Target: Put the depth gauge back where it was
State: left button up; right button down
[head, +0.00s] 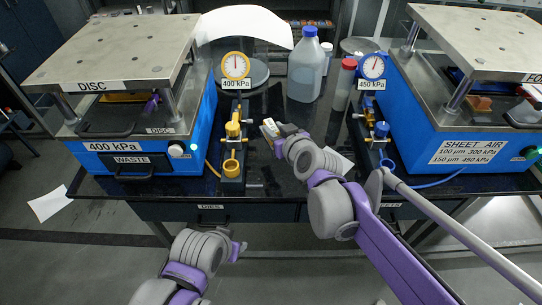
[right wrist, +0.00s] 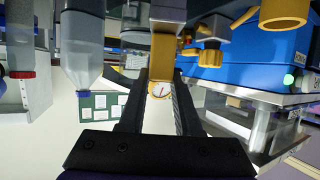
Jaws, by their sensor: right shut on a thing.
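My right gripper (head: 273,138) is over the middle of the black table, between the two presses. It is shut on a small pale grey block (head: 268,127), which looks like the depth gauge. In the right wrist view the fingers (right wrist: 161,88) close around a yellow part (right wrist: 162,58) with a grey block above it in the picture; the fingers hide some of it. My left gripper (head: 238,249) is low in front of the table, small and turned away, so its jaws cannot be made out.
The blue DISC press (head: 150,135) stands left and the SHEET AIR press (head: 465,150) right. Yellow (head: 232,130) and blue (head: 380,132) regulator stands flank the gripper. A blue-capped bottle (head: 304,70) and a red-capped bottle (head: 345,85) stand behind.

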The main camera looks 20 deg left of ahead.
notch_tip(320, 180, down, 3)
jog(key=shift+d+f, duration=0.1)
jog(key=shift+f, duration=0.05)
jog(key=shift+f+b, duration=0.35)
jog(key=shift+f, duration=1.85)
jog(key=shift+f, duration=0.15)
jog(key=c, duration=0.6)
grip_release()
jog(key=shift+r, duration=0.25)
jog(key=p+v, duration=0.1)
jog(key=v, duration=1.1)
jog(key=shift+f, duration=0.15)
